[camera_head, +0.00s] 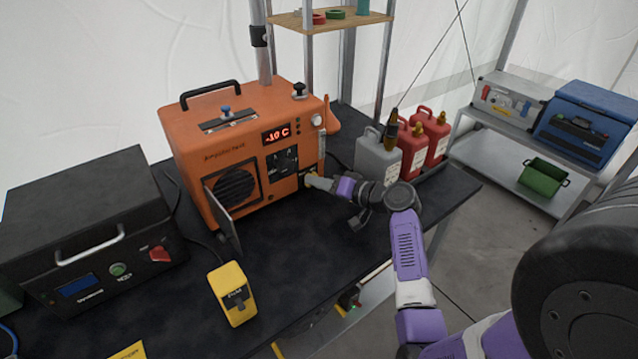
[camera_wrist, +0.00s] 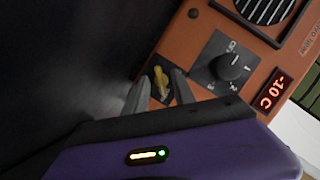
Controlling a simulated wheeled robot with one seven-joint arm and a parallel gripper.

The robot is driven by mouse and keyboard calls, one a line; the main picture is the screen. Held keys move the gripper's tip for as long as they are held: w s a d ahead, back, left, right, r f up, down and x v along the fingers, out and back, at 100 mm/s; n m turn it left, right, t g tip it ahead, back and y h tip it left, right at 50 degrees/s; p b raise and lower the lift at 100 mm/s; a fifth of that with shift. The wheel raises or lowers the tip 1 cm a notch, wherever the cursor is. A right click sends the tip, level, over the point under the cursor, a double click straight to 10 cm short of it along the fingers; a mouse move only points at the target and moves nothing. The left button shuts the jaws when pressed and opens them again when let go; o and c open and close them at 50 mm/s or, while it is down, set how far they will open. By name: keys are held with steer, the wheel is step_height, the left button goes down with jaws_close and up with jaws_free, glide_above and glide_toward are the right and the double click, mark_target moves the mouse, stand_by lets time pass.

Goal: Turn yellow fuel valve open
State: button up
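The yellow fuel valve (camera_wrist: 160,82) is a small yellow handle on a dark plate on the front of the orange heater (camera_head: 233,141). In the wrist view my gripper (camera_wrist: 161,78) has one finger on each side of the handle, with gaps visible between the fingers and the yellow part. The fingers look open and around it; whether either one touches it I cannot tell. In the head view my gripper (camera_head: 315,181) is at the heater's lower right front and mostly hides the valve.
A black knob (camera_wrist: 232,66) and the red "-10 C" display (camera_wrist: 272,90) are beside the valve. A grey can (camera_head: 377,160) and red cans (camera_head: 430,135) stand to the right. A yellow device (camera_head: 232,294) lies in front, and a black box (camera_head: 88,235) stands left.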

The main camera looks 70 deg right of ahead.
steer(key=shift+s, duration=0.1)
steer(key=b+v, duration=0.1)
steer(key=v, duration=0.6)
steer(key=shift+s+a+r, duration=0.1)
steer(key=shift+s+a, duration=0.05)
steer(key=shift+s, duration=0.15)
